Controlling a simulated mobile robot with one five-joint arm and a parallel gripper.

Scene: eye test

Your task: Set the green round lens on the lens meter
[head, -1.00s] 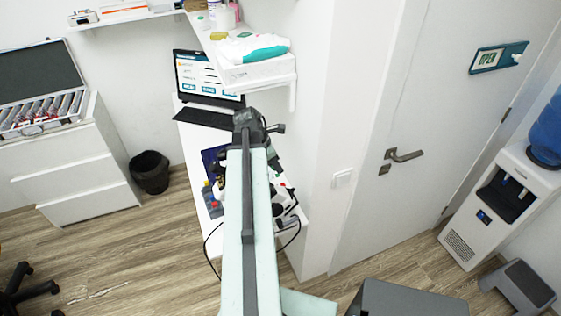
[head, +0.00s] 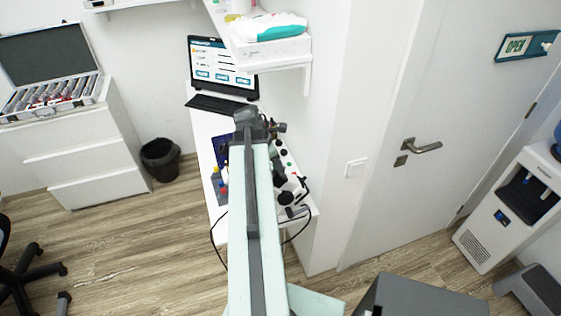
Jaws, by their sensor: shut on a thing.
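A white instrument with black knobs (head: 291,187) stands on the narrow white desk, partly behind my arm. It looks like the lens meter, but its far and left parts are covered. My arm reaches up the middle of the picture to a dark joint. My gripper is hidden behind my own arm, so its fingers cannot be made out. I cannot see the green round lens in this view.
The white desk (head: 205,128) holds an open laptop (head: 222,68), a dark blue mat and small bottles. A shelf with a box (head: 272,50) overhangs it. A wall and door (head: 385,150) stand right, a bin (head: 160,160) left. Cables hang at the desk's front.

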